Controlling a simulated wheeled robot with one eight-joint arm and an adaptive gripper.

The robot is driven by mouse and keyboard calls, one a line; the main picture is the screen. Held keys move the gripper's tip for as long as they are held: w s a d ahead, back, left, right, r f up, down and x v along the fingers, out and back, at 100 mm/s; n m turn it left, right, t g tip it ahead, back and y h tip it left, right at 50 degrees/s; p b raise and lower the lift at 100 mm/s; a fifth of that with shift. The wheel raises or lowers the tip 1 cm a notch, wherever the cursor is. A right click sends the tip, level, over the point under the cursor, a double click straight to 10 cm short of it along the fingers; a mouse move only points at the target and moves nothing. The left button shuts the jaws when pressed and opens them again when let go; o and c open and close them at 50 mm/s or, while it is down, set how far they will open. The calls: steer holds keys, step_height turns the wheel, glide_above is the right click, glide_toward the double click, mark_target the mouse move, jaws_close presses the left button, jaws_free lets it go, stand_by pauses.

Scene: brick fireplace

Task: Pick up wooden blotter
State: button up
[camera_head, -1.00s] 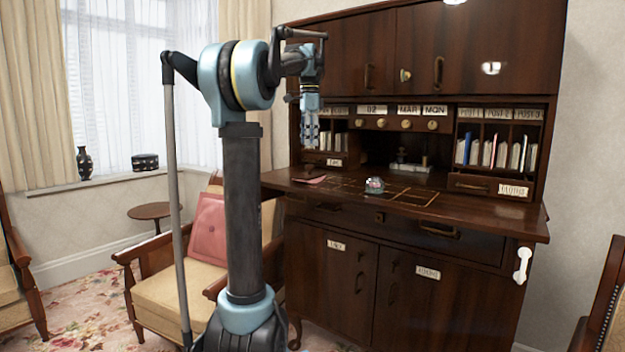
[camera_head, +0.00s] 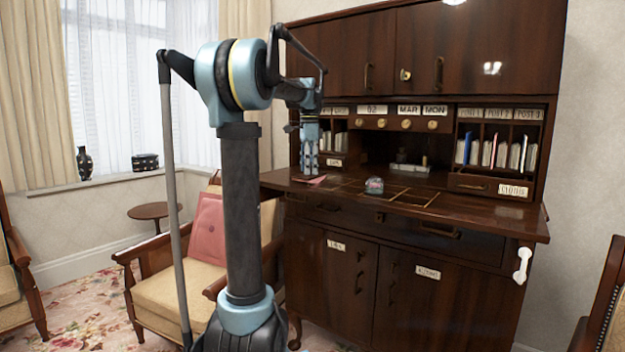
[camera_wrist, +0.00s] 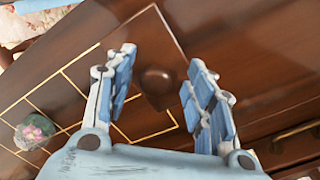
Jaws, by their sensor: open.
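A dark brown rounded wooden piece (camera_wrist: 157,82), which looks like the knob of the wooden blotter, shows between my fingers in the wrist view. The blotter's outline is hard to tell from the dark desk, and I cannot make it out in the head view. My gripper (camera_head: 311,168) points down, low over the left part of the desk top. In the wrist view my gripper (camera_wrist: 162,60) is open, with one finger on either side of the knob and gaps on both sides. Nothing is held.
The desk top (camera_head: 480,218) has gold-lined rectangles. A glass paperweight with a pink flower (camera_head: 374,186) stands right of my gripper; it also shows in the wrist view (camera_wrist: 33,132). A small pink item (camera_head: 314,181) lies near my fingertips. Cubbyholes with papers (camera_head: 497,152) stand behind.

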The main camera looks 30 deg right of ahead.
jaws_close()
